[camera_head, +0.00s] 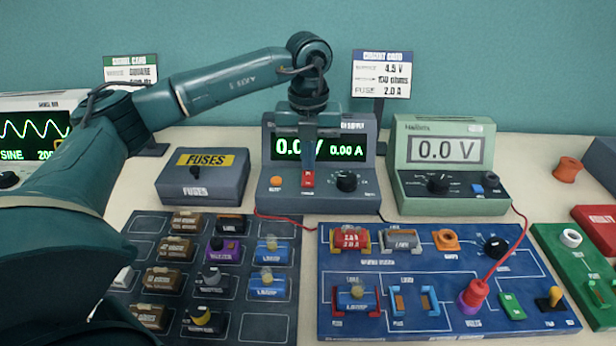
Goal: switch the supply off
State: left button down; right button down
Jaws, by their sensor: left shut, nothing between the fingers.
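The supply (359,198) is a dark grey box at the middle back of the table. Its green display reads 0.0 V and 0.00 A. A red switch (308,180) sits on its front, between an orange button (277,181) and a black knob (346,181). My left gripper (308,168) points down in front of the supply, shut and empty, with its tips at or just above the red switch. I cannot tell whether they touch it. The gripper hides part of the display. My right gripper is not in view.
A green voltmeter (447,203) reading 0.0 V stands right of the supply, a FUSES box (202,188) left. In front lie a parts tray (265,327) and a blue circuit board (450,327). Red leads run from the board. A card stand (382,75) rises behind.

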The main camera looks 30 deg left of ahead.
aim_at(308, 174)
pick_arm(q)
jog(key=shift+f+b, duration=0.45)
jog(key=shift+f, duration=0.35)
jog(key=shift+r, duration=0.1)
jog(key=shift+r+p, duration=2.75)
jog(key=shift+r, duration=0.75)
jog(key=shift+f, duration=0.1)
